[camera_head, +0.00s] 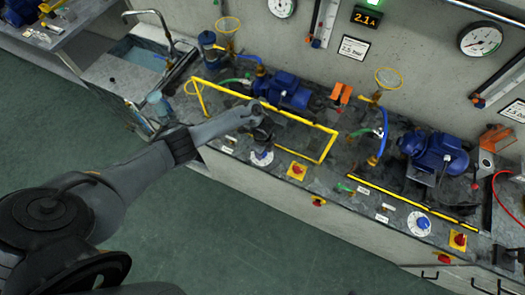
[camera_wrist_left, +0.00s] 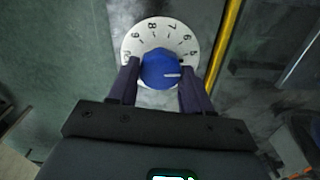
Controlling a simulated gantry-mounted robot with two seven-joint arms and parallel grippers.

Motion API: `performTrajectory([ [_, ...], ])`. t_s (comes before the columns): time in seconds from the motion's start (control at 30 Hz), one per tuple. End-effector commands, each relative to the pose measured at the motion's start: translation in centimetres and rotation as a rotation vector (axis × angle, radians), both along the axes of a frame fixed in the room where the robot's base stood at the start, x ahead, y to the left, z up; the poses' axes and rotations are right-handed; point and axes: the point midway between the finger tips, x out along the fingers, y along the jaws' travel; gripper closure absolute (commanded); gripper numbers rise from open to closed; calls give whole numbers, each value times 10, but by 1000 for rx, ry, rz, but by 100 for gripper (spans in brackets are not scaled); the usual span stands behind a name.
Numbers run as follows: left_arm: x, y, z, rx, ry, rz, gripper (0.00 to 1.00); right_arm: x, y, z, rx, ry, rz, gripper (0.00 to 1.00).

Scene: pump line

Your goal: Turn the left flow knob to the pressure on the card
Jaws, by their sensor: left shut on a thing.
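The left flow knob is a blue knob (camera_wrist_left: 160,62) on a white numbered dial (camera_wrist_left: 150,27) in the left wrist view. Its white mark points right, a little below the 5. My left gripper (camera_wrist_left: 161,80) has one finger on each side of the knob and is shut on it. A round gauge (camera_head: 282,5) is cut off at the top edge. My right gripper is not in view.
A yellow rail frame (camera_head: 325,148) runs close behind the left dial, around a blue pump (camera_head: 285,92). A red-and-yellow switch (camera_head: 297,171) sits right of the dial. A second blue knob (camera_head: 423,223), pump (camera_head: 435,152) and gauge (camera_head: 481,40) are farther right.

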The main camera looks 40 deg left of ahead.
Motion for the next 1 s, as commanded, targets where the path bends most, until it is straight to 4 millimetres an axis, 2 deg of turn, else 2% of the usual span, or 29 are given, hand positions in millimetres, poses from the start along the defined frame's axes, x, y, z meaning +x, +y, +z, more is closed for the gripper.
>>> performTrajectory([
  [0.53, 0, 1, 0, 1, -1, -26, 81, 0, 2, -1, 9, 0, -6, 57],
  [0.57, 0, 1, 0, 1, -1, -26, 48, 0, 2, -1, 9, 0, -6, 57],
  [0.7, 0, 0, 0, 0, 0, -25, 27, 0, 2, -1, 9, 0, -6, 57],
  [1.0, 0, 0, 1, 0, 0, -26, 26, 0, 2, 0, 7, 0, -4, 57],
])
